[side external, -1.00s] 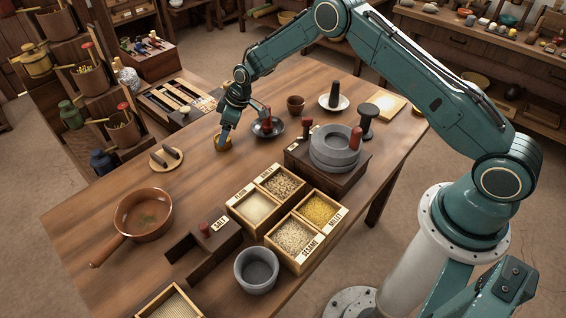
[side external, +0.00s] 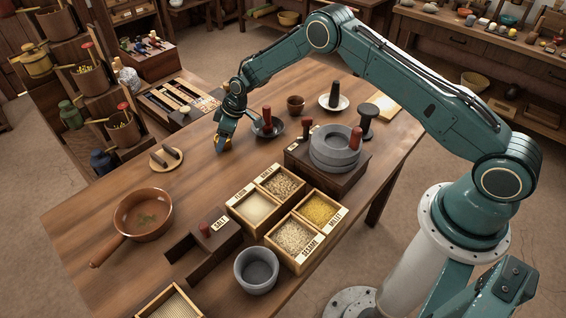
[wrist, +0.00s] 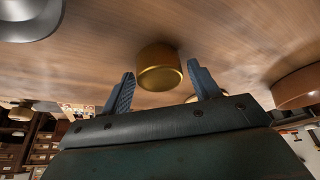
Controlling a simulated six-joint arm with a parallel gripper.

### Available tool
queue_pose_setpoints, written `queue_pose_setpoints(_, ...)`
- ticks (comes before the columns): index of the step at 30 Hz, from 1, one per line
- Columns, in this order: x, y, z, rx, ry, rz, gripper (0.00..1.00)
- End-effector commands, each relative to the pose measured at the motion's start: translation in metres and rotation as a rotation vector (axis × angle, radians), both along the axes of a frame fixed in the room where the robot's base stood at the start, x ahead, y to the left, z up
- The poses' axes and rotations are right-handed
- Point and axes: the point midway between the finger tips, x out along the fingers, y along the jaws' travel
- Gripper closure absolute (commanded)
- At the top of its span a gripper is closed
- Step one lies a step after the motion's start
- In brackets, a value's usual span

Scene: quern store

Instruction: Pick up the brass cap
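The brass cap (side external: 224,149) stands on the wooden table, left of a dark dish with a red-handled pestle. In the wrist view the cap (wrist: 158,66) is a short gold cylinder in the space between my two blue ribbed fingers. My gripper (wrist: 160,72) is open, and a gap shows on each side of the cap. In the side view my gripper (side external: 223,138) is low over the cap and hides part of it. The exact height of the fingertips against the cap is hard to tell.
The dark dish with the red-handled pestle (side external: 267,129) is close on the right. A wooden round with a dark handle (side external: 166,157) lies to the left. The grain boxes (side external: 258,207) and the stone quern (side external: 334,152) stand nearer the camera. Bare table lies around the cap.

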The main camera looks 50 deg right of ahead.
Motion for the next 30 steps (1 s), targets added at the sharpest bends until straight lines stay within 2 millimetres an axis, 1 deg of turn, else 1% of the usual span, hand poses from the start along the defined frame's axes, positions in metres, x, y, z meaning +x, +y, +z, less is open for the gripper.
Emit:
queue_pose_setpoints(1, 0.0, 0.0, 0.0, 0.0, 0.0, 0.0, 0.49)
queue_pose_setpoints(3, 0.0, 0.0, 0.0, 0.0, 0.0, 0.0, 0.62)
queue_pose_setpoints(5, 0.0, 0.0, 0.0, 0.0, 0.0, 0.0, 0.74)
queue_pose_setpoints(6, 0.0, 0.0, 0.0, 0.0, 0.0, 0.0, 0.76)
queue_pose_setpoints(14, 0.0, 0.0, 0.001, 0.001, -0.001, 0.0, 0.76)
queue_pose_setpoints(20, 0.001, 0.0, 0.009, 0.0, -0.002, 0.001, 0.76)
queue_pose_setpoints(23, 0.001, 0.0, 0.018, 0.0, -0.002, 0.001, 0.76)
queue_pose_setpoints(26, 0.001, 0.0, 0.031, 0.0, -0.004, 0.0, 0.76)
queue_pose_setpoints(30, 0.001, 0.0, 0.055, 0.0, -0.004, 0.0, 0.76)
